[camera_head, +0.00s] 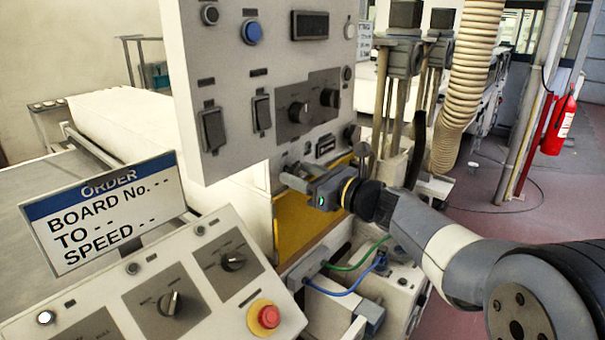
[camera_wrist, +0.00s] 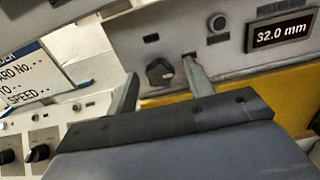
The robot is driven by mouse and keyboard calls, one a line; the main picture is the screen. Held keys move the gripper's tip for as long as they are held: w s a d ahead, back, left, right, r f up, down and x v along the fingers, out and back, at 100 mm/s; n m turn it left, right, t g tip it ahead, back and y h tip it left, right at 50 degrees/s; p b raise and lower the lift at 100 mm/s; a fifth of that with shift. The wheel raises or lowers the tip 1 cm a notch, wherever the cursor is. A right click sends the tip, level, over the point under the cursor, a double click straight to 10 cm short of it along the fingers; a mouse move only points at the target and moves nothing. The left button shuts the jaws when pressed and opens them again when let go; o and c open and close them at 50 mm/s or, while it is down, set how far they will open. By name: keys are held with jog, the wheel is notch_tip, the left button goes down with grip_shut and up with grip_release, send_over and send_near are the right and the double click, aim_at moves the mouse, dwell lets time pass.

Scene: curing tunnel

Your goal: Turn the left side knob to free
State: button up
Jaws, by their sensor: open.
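A dark side knob (camera_wrist: 160,71) with a pale mark sits on a light panel in the wrist view. It lies between the two fingers of my gripper (camera_wrist: 159,75) in the picture. The fingers are apart and hold nothing; I cannot tell whether they touch the knob. The right fingertip overlaps the panel just right of the knob. In the head view my gripper (camera_head: 297,176) is at the low side panel above a yellow plate (camera_head: 300,222). The knob is not clear there. The knob's labels are too small to read.
A display (camera_wrist: 281,32) reads 32.0 mm, with a round button (camera_wrist: 217,23) left of it. A sloped console (camera_head: 90,310) with a red stop button (camera_head: 264,317) and an order sign (camera_head: 108,212) stand at left.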

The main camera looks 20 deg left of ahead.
jog(key=c, duration=1)
